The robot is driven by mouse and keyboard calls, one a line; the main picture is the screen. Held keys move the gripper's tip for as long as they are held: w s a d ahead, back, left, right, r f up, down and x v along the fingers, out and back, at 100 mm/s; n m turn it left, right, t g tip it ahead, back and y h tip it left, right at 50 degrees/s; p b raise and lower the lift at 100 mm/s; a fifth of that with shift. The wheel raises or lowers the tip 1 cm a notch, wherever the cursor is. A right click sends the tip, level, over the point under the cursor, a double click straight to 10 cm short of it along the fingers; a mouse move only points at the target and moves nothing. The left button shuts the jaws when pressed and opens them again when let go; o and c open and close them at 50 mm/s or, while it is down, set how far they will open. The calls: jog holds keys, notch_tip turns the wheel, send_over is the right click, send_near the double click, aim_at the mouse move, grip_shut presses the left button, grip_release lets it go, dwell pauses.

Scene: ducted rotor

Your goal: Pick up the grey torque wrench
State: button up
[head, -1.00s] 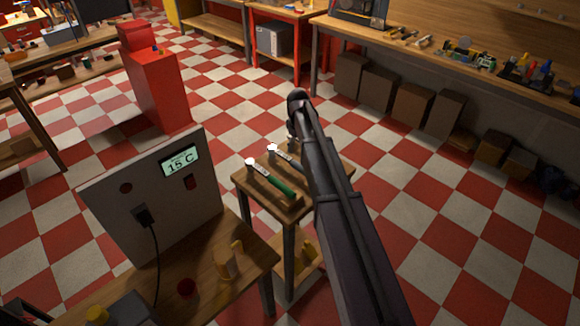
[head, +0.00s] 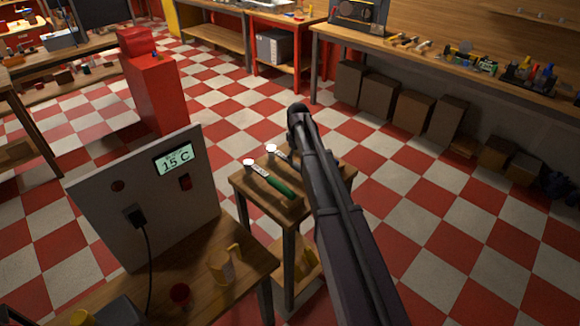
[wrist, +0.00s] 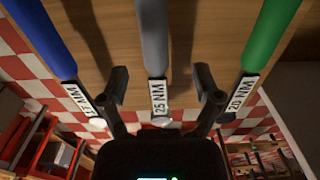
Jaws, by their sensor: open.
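The grey torque wrench (wrist: 154,40) lies on a small wooden table, between a blue wrench (wrist: 48,35) and a green wrench (wrist: 272,35). Its tag reads 25 NM; the green one's reads 20 NM. In the wrist view my gripper (wrist: 161,84) is open, with one finger on each side of the grey wrench near its tag. I see no clear contact. In the head view the green wrench (head: 270,180) shows plainly. Another wrench (head: 273,150) beside it is mostly hidden behind my arm, as is my gripper.
A red cabinet (head: 155,90) stands behind. A long workbench (head: 420,65) runs along the right wall. Checkered floor lies open right of my arm.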

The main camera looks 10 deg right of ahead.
aim_at(298, 164)
dwell(0.3)
jog(key=f+b, duration=0.3)
jog(key=shift+w+d+f, duration=0.15)
jog(key=shift+w, duration=0.15)
jog(key=shift+f+b, duration=0.95)
jog(key=shift+b, duration=0.2)
grip_shut()
